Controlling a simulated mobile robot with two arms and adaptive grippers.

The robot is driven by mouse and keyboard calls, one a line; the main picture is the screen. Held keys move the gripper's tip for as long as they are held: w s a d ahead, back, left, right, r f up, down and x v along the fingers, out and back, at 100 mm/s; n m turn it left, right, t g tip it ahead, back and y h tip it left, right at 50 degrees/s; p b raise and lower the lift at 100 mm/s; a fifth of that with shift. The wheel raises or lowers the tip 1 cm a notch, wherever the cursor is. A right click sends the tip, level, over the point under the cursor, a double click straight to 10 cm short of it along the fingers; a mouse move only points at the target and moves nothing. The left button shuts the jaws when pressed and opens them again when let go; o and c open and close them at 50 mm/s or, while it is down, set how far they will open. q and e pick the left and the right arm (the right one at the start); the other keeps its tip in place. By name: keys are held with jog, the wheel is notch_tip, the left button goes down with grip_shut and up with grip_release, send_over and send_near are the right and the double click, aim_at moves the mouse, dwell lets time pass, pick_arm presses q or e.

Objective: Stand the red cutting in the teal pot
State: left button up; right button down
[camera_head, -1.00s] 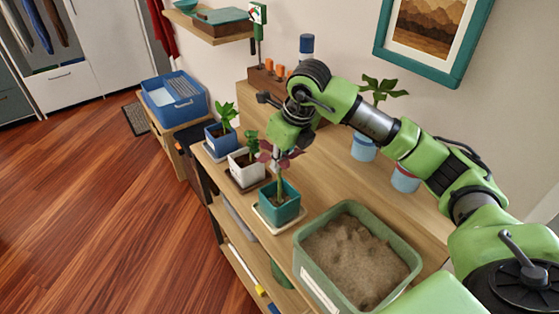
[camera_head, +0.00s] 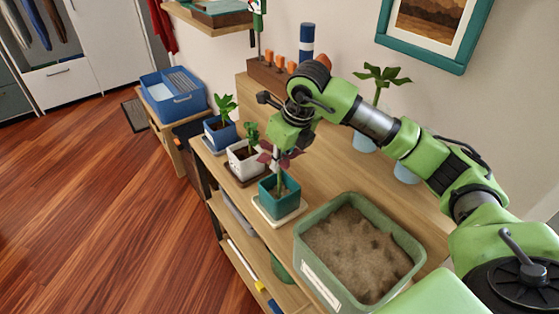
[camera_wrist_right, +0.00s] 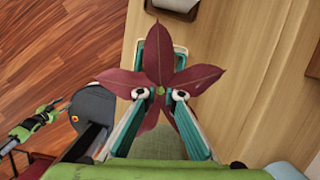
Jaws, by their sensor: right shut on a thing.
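The red cutting, with a star of dark red leaves (camera_head: 267,153) and a pale green stem, is held upright by my right gripper (camera_head: 281,158). In the right wrist view the red cutting (camera_wrist_right: 158,75) spreads over the fingertips of the right gripper (camera_wrist_right: 160,94), which is shut on its stem. The teal pot (camera_head: 279,203) stands on a pale saucer directly below. The stem's lower end reaches into the pot's opening; whether it touches the soil I cannot tell. The leaves mostly hide the teal pot (camera_wrist_right: 181,60) in the right wrist view. A green arm end, apparently my left gripper (camera_wrist_right: 38,120), shows small there.
A white pot (camera_head: 243,166) and a blue pot (camera_head: 219,138) with green plants stand left of the teal pot. A green bin of sand (camera_head: 306,262) is close on the right. Pale blue pots (camera_head: 364,142) stand behind my right arm. The wall shelf (camera_head: 215,25) overhangs at upper left.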

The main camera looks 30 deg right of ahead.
jog(key=shift+f, duration=0.15)
jog(key=c, duration=1.7)
grip_release()
jog(key=p+v, duration=0.5)
jog(key=v, duration=0.4)
jog(key=shift+w, duration=0.2)
